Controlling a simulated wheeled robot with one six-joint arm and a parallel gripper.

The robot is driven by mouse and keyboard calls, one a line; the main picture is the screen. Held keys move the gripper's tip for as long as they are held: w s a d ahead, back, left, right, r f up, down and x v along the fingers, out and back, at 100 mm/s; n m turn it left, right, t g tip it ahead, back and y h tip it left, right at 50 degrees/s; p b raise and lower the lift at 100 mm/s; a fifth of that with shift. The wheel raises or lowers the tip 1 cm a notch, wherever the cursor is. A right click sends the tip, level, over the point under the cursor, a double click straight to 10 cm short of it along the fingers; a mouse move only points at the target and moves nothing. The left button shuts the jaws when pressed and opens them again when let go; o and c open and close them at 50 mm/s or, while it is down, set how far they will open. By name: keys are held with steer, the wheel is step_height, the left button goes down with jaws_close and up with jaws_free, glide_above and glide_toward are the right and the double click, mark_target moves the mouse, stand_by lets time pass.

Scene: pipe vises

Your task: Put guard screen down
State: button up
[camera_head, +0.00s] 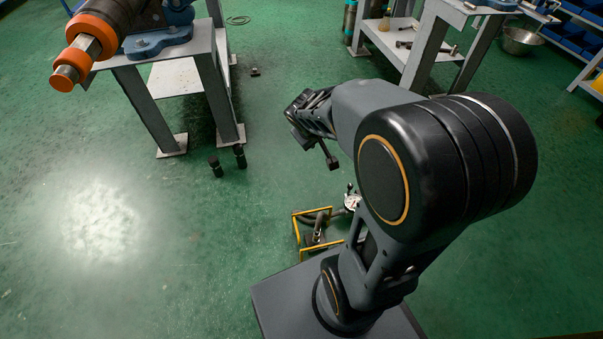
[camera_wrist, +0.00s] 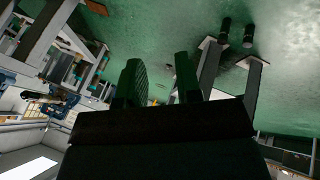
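I cannot pick out a guard screen for certain in either view. My gripper (camera_head: 322,158) hangs in mid-air over the floor near the middle of the head view, partly hidden behind my arm. In the wrist view, my gripper (camera_wrist: 160,78) shows two dark fingers standing apart.
A grey bench (camera_head: 205,42) at upper left carries a blue vise (camera_head: 160,38) and an orange-collared pipe (camera_head: 83,52). Two small black cylinders (camera_head: 228,160) stand on the floor. Another bench (camera_head: 428,42) and a metal bowl (camera_head: 521,40) are at upper right. Left floor is clear.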

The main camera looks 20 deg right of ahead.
steer(key=s+a+r+m+g+y, duration=0.1)
steer(key=s+a+y, duration=0.3)
steer(key=s+a, duration=0.5)
steer(key=s+r+m, duration=0.1)
steer(key=s, duration=0.1)
steer(key=shift+s+a+r+g, duration=0.25)
steer(key=shift+s+r+g, duration=0.05)
steer(key=shift+s+g, duration=0.1)
step_height(320, 180, up, 34)
steer(key=t+p, duration=0.1)
steer(key=p, duration=3.1)
steer(key=shift+s+a, duration=0.15)
